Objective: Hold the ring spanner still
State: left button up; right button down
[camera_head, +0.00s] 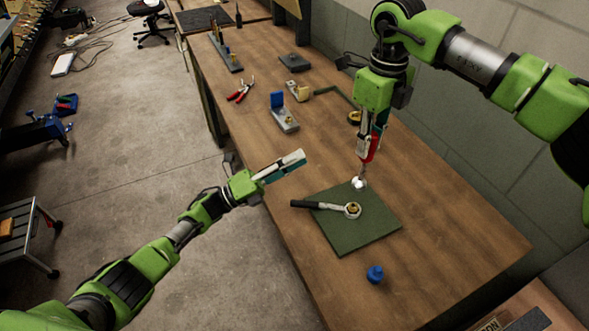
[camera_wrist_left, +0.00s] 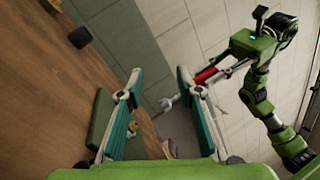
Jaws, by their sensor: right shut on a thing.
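The spanner's lower end is over the far edge of the green mat (camera_head: 372,237); contact is unclear. The left wrist view shows the spanner end (camera_wrist_left: 168,103) beyond my left fingers. A black-handled tool with a silver ring head (camera_head: 352,210) and a brass-coloured centre lies on the mat. My left gripper (camera_head: 290,163) is open and empty, left of the mat, its teal fingers apart.
A blue knob-like part (camera_head: 375,274) stands on the wooden bench (camera_head: 440,250) near the mat. Red pliers (camera_head: 241,90), a blue-and-grey fixture (camera_head: 284,115) and a dark block (camera_head: 294,62) lie further back. The wall runs along the right side.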

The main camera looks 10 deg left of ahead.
pick_arm(q)
jog(key=s+d+r+m+g, duration=0.4)
jog(key=s+d+m+g, duration=0.3)
jog(key=d+m+g, duration=0.45)
jog(key=m+y, duration=0.8)
jog(key=y, duration=1.1)
send_near(295, 201)
jog(key=shift+t, duration=0.35)
jog(key=f, duration=0.8)
jog(key=shift+s+a+f, duration=0.2)
jog(key=shift+f, duration=0.2)
grip_shut()
